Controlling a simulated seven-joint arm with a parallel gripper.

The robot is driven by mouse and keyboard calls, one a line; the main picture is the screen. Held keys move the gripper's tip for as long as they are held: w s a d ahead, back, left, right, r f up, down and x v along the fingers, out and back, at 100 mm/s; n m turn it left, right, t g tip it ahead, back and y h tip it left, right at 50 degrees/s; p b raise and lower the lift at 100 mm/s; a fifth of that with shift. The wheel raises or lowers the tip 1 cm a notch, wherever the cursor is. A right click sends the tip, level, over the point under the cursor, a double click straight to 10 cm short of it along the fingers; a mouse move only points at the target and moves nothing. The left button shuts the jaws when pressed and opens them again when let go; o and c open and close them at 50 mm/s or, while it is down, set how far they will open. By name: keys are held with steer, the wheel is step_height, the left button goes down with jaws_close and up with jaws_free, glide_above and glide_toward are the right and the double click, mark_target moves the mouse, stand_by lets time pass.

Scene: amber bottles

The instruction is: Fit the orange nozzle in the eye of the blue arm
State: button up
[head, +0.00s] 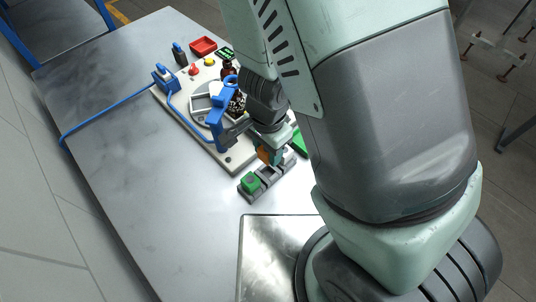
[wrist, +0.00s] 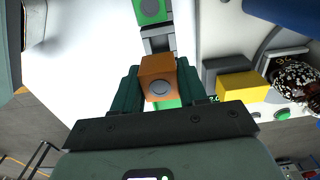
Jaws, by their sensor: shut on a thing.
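The orange nozzle (wrist: 158,66) is a block with a round grey end, held between the dark green fingers of my gripper (wrist: 158,88) in the wrist view. In the head view the orange nozzle (head: 263,155) shows at my gripper (head: 270,152), over or in the grey rack; I cannot tell if it is clear of it. The blue arm (head: 222,108) stands upright on the pale base plate, left of my gripper and apart from it. Its eye is not clear to see. A blue part at the top right of the wrist view (wrist: 288,12) may be this arm.
The grey rack (head: 262,182) holds a green block (head: 250,182). The pale base plate (head: 210,145) carries a round grey disc, brown bottles (head: 228,70) and a blue clamp (head: 164,77). A red tray (head: 203,46) lies behind.

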step_height(320, 180, up, 2)
steer(key=shift+r, duration=0.25)
steer(key=shift+w+a+r, duration=0.1)
steer(key=shift+w+r, duration=0.05)
steer(key=shift+r, duration=0.1)
steer(key=w+d+r+n, duration=0.4)
steer(key=w+r, duration=0.3)
steer(key=r, duration=0.2)
steer(key=w+d+r+n, duration=0.4)
steer(key=w+r, duration=0.3)
steer(key=r, duration=0.3)
steer(key=w+a+f+m, duration=0.1)
steer(key=w+a+f, duration=0.25)
steer(key=a, duration=0.55)
steer(key=w+a+f+m, duration=0.15)
steer(key=a+f, duration=0.25)
steer(key=a, duration=0.4)
steer(key=shift+n, duration=0.25)
steer(key=shift+a+f, duration=0.1)
steer(key=shift+f, duration=2.5)
steer(key=shift+f, duration=1.2)
